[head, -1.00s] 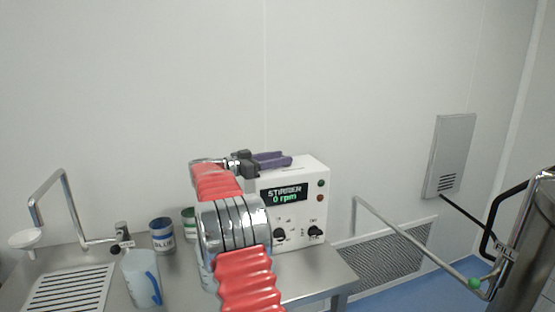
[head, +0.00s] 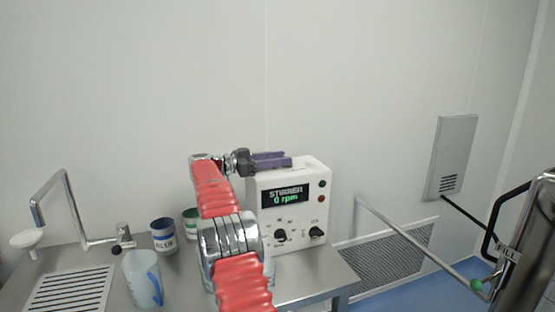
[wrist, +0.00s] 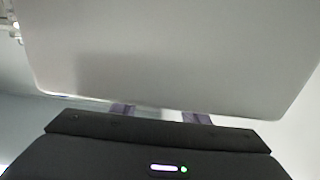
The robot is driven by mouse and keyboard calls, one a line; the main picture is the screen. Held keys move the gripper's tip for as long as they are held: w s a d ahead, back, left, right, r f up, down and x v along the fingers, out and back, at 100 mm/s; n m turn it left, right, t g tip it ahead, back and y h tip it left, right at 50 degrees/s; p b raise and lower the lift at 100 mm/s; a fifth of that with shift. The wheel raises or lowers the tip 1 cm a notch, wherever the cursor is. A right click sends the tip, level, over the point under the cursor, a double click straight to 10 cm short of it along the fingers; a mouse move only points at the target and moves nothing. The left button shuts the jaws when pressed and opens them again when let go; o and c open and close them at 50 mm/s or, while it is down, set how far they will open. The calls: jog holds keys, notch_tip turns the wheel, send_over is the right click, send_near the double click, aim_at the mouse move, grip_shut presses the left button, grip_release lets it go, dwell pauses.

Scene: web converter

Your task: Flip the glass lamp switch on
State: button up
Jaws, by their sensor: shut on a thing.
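My gripper (head: 272,160), with purple fingers, is at the top edge of the white stirrer box (head: 318,185), seen in the head view. The wrist view shows my gripper's dark body and bits of the two purple fingers, which sit apart. A large pale grey surface with rounded corners (wrist: 165,50) covers the rest of the fingers. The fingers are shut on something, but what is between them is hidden. I cannot make out a switch labelled for the glass lamp.
The box front has a display reading "STIRRER 0 rpm", knobs (head: 317,233) and small lights. A metal tank (head: 525,250) stands at the right.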

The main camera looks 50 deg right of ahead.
jog(key=shift+s+f, duration=0.2)
jog(key=shift+s, duration=0.05)
jog(key=o, duration=1.1)
jog(key=shift+r, duration=0.15)
jog(key=shift+c, duration=0.2)
jog(key=shift+w+a, duration=0.4)
jog(key=shift+a, duration=0.15)
jog(key=v, duration=1.2)
jog(key=shift+a, duration=0.25)
